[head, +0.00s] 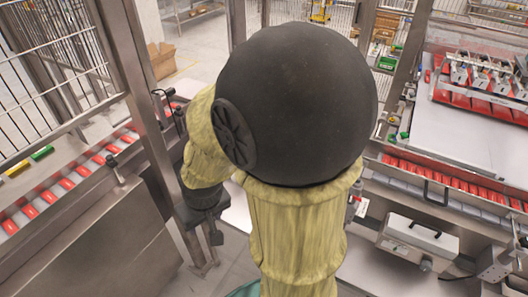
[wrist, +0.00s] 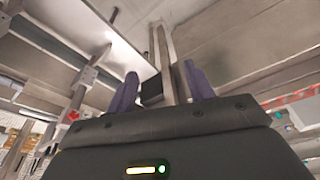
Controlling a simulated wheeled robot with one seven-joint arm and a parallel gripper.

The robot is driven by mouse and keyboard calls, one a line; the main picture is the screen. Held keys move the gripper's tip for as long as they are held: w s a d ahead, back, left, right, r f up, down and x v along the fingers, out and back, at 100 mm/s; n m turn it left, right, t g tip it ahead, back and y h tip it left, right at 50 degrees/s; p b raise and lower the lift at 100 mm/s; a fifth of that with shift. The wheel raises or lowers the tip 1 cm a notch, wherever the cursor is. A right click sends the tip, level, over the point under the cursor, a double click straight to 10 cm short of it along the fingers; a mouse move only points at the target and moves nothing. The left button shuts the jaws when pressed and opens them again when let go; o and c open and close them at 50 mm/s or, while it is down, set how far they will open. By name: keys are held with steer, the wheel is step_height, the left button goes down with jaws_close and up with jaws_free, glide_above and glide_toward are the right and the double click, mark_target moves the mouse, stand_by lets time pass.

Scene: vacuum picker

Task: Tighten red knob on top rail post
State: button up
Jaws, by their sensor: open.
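My gripper (wrist: 160,88) shows in the wrist view with its two purple fingers apart and nothing held between them. A dark block (wrist: 152,90) and an upright metal post (wrist: 163,60) appear beyond the gap between the fingers. A small red spot (wrist: 73,115) shows at the left of the wrist view, apart from the fingers; I cannot tell whether it is the red knob. In the head view my large arm covers the middle, and I cannot make out the red knob on a rail post there. My fingertips are not clear in that view.
A conveyor with red packs (head: 70,180) runs along the left behind a steel cabinet (head: 110,245). A metal post (head: 130,60) and wire fence stand close to my arm. A machine with red packs (head: 450,178) and a grey box (head: 418,235) fill the right.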

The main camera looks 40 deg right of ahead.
steer(key=w+d+f+m+t+h+b, duration=0.25)
steer(key=w+f+b, duration=0.2)
steer(key=w, duration=0.25)
steer(key=w+d+f+m+t+h+b, duration=0.2)
steer(key=w+d+f+t+b, duration=0.15)
steer(key=w+f, duration=0.3)
steer(key=s+d+m+g+h+b, duration=0.1)
steer(key=d+m+h+b, duration=0.3)
steer(key=d+h+b, duration=0.4)
steer(key=d+g+h, duration=0.1)
steer(key=d+h, duration=0.2)
steer(key=h, duration=0.1)
steer(key=shift+d, duration=0.15)
steer(key=shift+s+r+m, duration=0.1)
steer(key=shift+m, duration=0.15)
steer(key=p+x, duration=0.2)
steer(key=x, duration=1.5)
steer(key=shift+d+r, duration=0.2)
steer(key=shift+d, duration=0.05)
